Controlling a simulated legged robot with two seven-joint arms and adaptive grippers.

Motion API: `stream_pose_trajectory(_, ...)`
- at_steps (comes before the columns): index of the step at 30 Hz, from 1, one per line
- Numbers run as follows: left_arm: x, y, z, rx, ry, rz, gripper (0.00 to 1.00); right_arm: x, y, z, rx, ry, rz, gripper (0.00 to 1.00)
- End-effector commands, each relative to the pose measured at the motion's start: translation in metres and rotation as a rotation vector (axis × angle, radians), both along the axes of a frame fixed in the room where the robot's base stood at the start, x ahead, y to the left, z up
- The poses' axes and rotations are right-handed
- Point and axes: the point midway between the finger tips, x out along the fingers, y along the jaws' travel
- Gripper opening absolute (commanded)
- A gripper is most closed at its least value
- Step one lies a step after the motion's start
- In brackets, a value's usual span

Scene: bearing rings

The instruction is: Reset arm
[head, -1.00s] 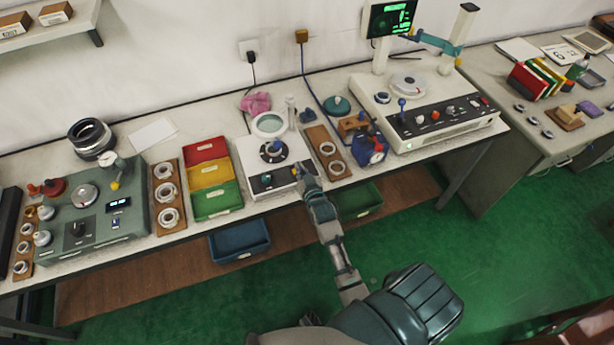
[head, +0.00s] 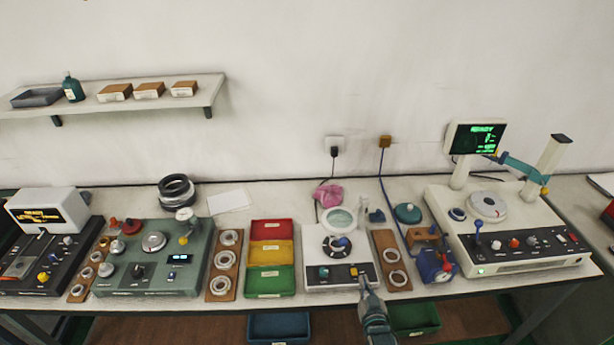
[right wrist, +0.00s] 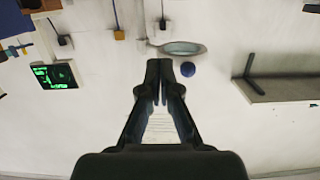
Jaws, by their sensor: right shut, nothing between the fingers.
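My right gripper (head: 364,280) is in front of the small white device (head: 325,286), by the right end of its front panel. Its fingers are close together and empty; in the right wrist view the shut fingertips (right wrist: 159,65) point up the picture. I cannot tell whether they touch the panel. The device has a dark round dial, a blue knob (head: 324,272) and a yellow button (head: 354,271) on its front. A round magnifier lens (head: 341,219) stands behind it and also shows in the right wrist view (right wrist: 183,48). My left gripper is not in view.
Red, yellow and green trays (head: 271,281) stand left of the device. A wooden board with rings (head: 390,262) and a blue clamp-like tool (head: 436,264) are to the right. A larger white machine (head: 510,267) stands beyond. Blue and green bins sit below the table.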

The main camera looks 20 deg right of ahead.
Motion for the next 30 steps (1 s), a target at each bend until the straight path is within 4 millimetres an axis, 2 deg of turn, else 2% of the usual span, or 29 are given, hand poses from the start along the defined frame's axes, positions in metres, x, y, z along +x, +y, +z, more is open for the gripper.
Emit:
stream_pose_trajectory(4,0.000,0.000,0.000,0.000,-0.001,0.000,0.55,-0.007,0.007,-0.008,0.001,0.050,0.020,0.00)
stream_pose_trajectory(7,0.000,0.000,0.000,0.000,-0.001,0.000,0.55,-0.030,0.028,-0.032,0.008,0.200,0.073,0.00)
stream_pose_trajectory(12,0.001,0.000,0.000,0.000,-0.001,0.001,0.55,-0.102,0.073,-0.079,0.016,0.548,0.187,0.00)
stream_pose_trajectory(15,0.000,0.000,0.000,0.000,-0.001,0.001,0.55,-0.142,0.090,-0.095,0.017,0.705,0.232,0.00)
stream_pose_trajectory(21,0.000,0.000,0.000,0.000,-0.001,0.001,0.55,-0.210,0.112,-0.110,0.013,0.944,0.296,0.00)
stream_pose_trajectory(27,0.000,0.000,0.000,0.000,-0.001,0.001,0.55,-0.273,0.126,-0.114,0.005,1.150,0.348,0.00)
stream_pose_trajectory(30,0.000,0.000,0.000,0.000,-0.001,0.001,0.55,-0.263,0.126,-0.146,0.008,1.157,0.344,0.00)
